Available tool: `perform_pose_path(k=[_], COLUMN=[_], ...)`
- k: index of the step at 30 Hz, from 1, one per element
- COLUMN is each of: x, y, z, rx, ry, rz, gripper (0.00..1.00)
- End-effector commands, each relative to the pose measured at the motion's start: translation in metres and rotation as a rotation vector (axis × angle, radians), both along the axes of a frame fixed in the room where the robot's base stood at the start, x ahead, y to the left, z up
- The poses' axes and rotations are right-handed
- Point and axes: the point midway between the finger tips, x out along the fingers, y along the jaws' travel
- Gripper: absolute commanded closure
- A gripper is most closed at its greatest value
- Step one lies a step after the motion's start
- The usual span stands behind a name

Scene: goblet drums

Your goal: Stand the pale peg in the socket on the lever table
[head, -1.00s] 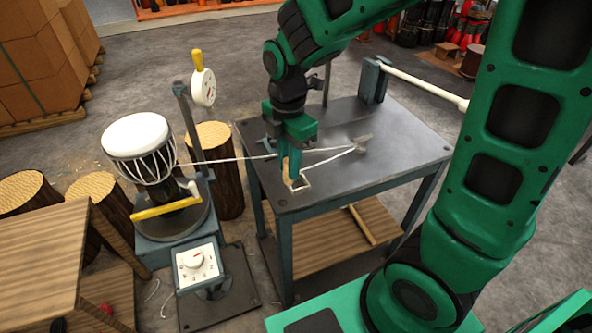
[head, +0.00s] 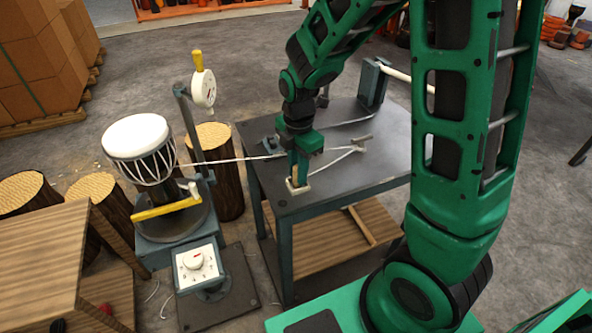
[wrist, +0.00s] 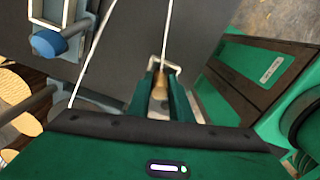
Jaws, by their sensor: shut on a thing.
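The pale peg (wrist: 160,90) is tan and shows between the jaws of my gripper (wrist: 159,100) in the wrist view. My gripper is shut on it. In the head view my gripper (head: 299,174) is low over the near left corner of the lever table (head: 340,192). The pale square socket (head: 297,189) is on the tabletop right under the jaws. The peg's lower end is at the socket; whether it is seated inside, I cannot tell. The socket's rim (wrist: 176,67) also shows just beyond the peg in the wrist view.
A white cord (head: 230,160) runs from the drum stand across the tabletop to a small cleat (head: 361,142). A post with a pale lever (head: 394,72) stands at the table's back.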

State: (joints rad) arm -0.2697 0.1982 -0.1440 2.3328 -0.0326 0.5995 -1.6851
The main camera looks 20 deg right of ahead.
Motion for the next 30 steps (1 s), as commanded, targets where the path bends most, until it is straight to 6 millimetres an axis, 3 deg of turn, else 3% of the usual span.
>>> perform_pose_path(k=[5, 6, 8, 20, 30], x=[0.0, 0.0, 0.0, 0.0, 0.001], y=[0.0, 0.0, 0.0, 0.0, 0.0], z=[-0.002, -0.002, -0.002, 0.003, 0.063], rx=[0.0, 0.0, 0.0, 0.0, 0.0], ry=[0.001, 0.0, 0.0, -0.001, -0.005], rz=[0.0, 0.0, 0.0, 0.0, 0.0], gripper=[1.0, 0.76, 0.62, 0.62, 0.62])
